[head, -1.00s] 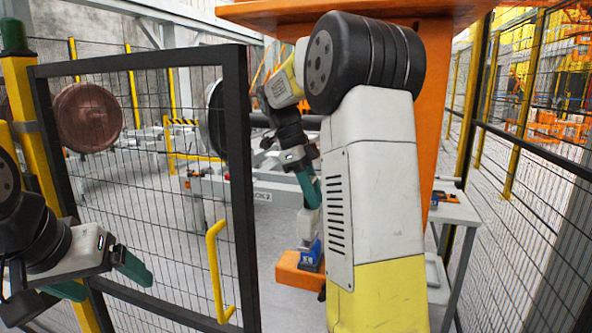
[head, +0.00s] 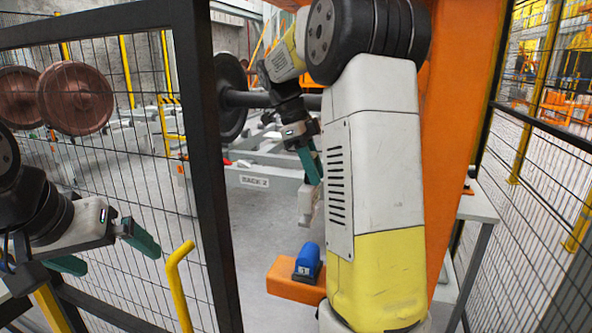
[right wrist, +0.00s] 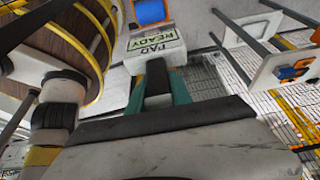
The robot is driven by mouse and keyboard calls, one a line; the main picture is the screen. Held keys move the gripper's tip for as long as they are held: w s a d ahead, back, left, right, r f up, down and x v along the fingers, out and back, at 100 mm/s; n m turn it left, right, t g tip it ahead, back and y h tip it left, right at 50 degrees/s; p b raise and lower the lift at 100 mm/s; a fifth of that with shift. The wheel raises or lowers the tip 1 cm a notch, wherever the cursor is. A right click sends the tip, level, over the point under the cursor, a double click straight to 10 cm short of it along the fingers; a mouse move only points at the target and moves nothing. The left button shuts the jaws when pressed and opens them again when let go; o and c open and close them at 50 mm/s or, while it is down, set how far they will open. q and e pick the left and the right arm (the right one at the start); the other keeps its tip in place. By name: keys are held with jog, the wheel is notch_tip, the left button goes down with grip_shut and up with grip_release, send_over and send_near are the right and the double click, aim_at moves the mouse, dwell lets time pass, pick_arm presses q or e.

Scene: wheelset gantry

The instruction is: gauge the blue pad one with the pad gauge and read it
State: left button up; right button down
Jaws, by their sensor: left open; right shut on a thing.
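The blue pad one (head: 307,262), marked 1, sits on an orange ledge (head: 285,285) in the head view. My right gripper (head: 312,165) is shut on the pad gauge (head: 307,205), a pale device hanging from its teal fingers above the pad, with a visible gap. In the right wrist view the gauge (right wrist: 155,44) shows a display reading "PAD READY". The blue pad (right wrist: 151,11) shows just beyond it, cut by the top edge. My left gripper (head: 105,250) is open and empty at the far left, in front of the mesh.
A black-framed mesh gate (head: 205,160) with a yellow handle (head: 178,285) stands left of my right arm. A dark wheelset (head: 231,97) and a grey rack labelled RACK 2 (head: 255,182) lie behind. An orange post (head: 455,150) and a grey table (head: 478,205) stand right.

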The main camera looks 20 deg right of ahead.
aim_at(314, 206)
jog(key=shift+f, duration=4.95)
jog(key=shift+r, duration=0.15)
jog(key=shift+r, duration=4.4)
jog(key=shift+a, duration=0.1)
